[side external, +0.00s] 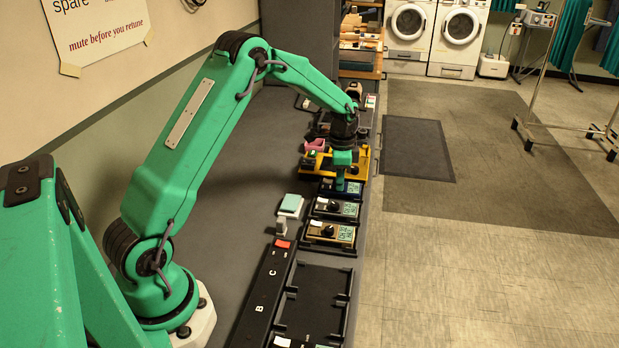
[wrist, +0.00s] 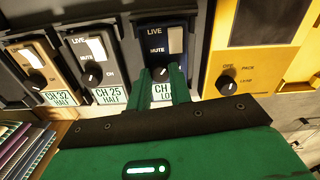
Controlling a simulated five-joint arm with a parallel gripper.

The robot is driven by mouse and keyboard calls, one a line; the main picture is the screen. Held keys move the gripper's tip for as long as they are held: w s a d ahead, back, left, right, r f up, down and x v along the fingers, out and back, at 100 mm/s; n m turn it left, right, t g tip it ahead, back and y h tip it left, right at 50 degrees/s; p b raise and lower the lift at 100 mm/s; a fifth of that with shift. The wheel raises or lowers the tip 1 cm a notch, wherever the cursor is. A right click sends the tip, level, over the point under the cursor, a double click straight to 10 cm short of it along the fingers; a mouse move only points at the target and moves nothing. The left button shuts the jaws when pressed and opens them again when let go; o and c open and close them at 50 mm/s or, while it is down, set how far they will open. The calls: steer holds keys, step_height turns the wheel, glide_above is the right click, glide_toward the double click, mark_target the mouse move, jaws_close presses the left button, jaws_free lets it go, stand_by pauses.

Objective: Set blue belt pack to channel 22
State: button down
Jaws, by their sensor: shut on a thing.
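The blue belt pack (wrist: 153,32) is upper middle in the wrist view, with a white switch beside "LIVE" and "MUTE". It also shows in the side view (side external: 326,187), beneath my gripper (side external: 341,181). In the wrist view my gripper (wrist: 161,75) is shut on the pack's dark channel knob (wrist: 161,73), one green finger on either side. The pack's display (wrist: 161,91) is partly hidden behind the fingers; it begins "CH" with "LO" below, and I cannot read the number.
A grey pack (wrist: 88,48) showing CH 25 HALF and a tan pack (wrist: 30,60) showing CH 32 HALF stand to the left. A yellow unit (wrist: 226,65) with its own knob is close on the right. An empty dark tray (side external: 318,292) lies nearer the side camera.

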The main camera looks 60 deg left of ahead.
steer(key=shift+n, duration=1.8)
steer(key=c, duration=1.3)
jaws_free()
steer(key=shift+o, duration=0.2)
steer(key=shift+m, duration=0.4)
